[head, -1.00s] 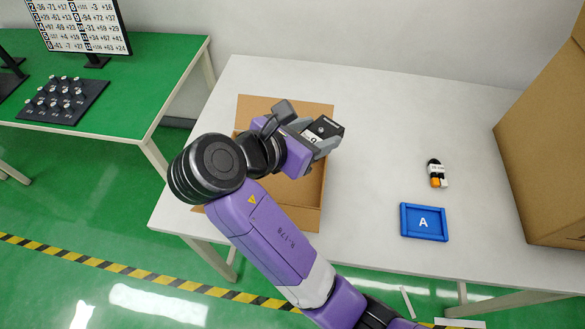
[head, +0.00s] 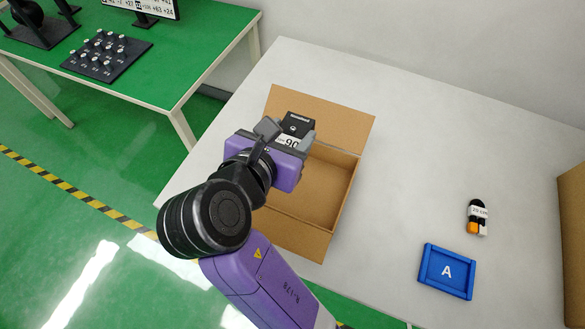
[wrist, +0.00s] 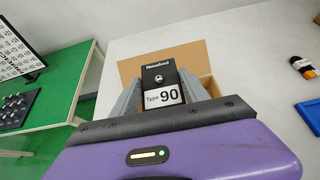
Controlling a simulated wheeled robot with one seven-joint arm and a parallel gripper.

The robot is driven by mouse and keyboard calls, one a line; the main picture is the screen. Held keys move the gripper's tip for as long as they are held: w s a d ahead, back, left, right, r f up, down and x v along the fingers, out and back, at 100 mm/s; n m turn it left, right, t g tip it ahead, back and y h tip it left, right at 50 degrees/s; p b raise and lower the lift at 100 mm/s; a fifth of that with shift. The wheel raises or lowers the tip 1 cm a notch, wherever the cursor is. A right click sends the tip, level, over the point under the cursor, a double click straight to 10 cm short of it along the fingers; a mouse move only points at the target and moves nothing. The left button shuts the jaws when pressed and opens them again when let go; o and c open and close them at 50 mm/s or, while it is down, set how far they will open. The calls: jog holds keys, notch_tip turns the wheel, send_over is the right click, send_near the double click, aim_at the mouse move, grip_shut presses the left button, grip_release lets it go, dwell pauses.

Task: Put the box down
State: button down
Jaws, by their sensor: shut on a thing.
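A small black box with a white "Type 90" label (wrist: 162,82) is held between the two grey fingers of my gripper (wrist: 165,92). In the head view the black box (head: 297,125) shows beyond the fingers of my gripper (head: 290,138), over the far left part of an open cardboard box (head: 335,190). The cardboard box's flaps are spread and its visible inside is empty. My arm hides its left part. I cannot tell exactly how high the black box is above the cardboard.
A blue tray marked A (head: 447,272) and a small black, white and orange object (head: 478,217) are on the white table (head: 420,150) to the right. A large carton (head: 573,235) stands at the right edge. A green table (head: 180,70) is at the left.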

notch_tip(320, 180, down, 13)
jog(key=shift+r+b, duration=0.2)
jog(key=shift+b, duration=0.1)
jog(key=shift+f, duration=0.6)
jog(key=c, duration=0.6)
grip_release()
jog(key=shift+r, duration=0.1)
jog(key=shift+a+r, duration=0.1)
jog(key=shift+r, duration=0.2)
jog(key=v, duration=1.2)
jog(key=shift+r, duration=0.2)
jog(key=shift+r, duration=0.1)
